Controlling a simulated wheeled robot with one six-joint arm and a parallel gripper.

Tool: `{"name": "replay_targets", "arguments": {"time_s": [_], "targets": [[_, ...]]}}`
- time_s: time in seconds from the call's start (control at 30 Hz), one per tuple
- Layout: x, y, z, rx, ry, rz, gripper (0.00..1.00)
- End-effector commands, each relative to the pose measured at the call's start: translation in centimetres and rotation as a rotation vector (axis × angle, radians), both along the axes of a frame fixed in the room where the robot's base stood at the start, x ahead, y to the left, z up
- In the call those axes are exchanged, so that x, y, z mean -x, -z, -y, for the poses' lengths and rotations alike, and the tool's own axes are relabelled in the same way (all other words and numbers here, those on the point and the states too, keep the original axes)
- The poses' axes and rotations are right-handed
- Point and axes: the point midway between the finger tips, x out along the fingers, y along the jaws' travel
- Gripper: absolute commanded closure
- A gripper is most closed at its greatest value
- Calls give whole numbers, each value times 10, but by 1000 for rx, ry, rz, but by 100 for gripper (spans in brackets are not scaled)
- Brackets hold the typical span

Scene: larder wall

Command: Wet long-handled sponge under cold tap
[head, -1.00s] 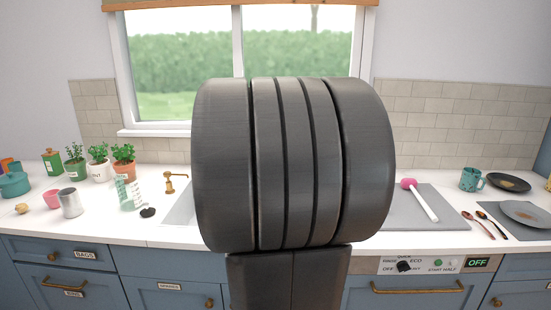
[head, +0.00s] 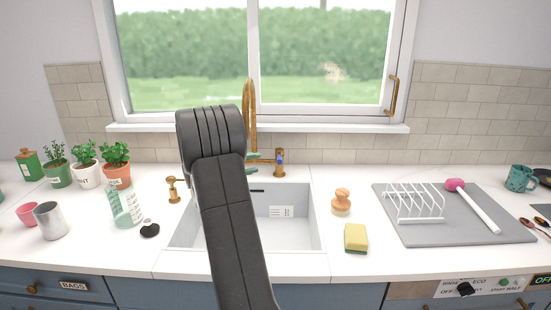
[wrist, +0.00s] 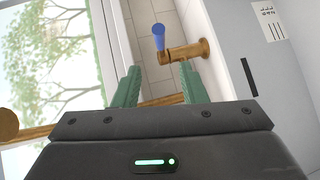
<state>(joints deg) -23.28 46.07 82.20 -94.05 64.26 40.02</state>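The long-handled sponge, with a pink head (head: 455,185) and a white handle (head: 479,212), lies on the grey mat at the right. The brass tap has a tall arched spout (head: 249,105) behind the sink. A blue-marked brass tap handle (head: 280,163) stands right of the spout; its blue lever (wrist: 158,37) shows in the wrist view. My gripper (head: 254,163) is over the back of the sink, just left of that handle and mostly hidden by my arm. In the wrist view my gripper (wrist: 157,72) has its green fingers apart, empty, with the blue lever ahead of the gap.
The white sink (head: 311,238) is partly hidden by my arm. A wooden brush (head: 341,201) and yellow-green sponge (head: 356,238) sit right of it. A white rack (head: 415,203) stands on the grey mat (head: 465,234). A small brass fixture (head: 173,189) stands left of the sink.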

Motion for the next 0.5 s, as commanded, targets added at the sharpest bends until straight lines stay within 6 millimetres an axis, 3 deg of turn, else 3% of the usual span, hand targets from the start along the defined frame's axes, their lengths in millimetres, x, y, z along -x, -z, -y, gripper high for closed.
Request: {"name": "replay_targets", "arguments": {"time_s": [0.5], "targets": [[-70, 21, 71, -1, 5, -5, 62]]}}
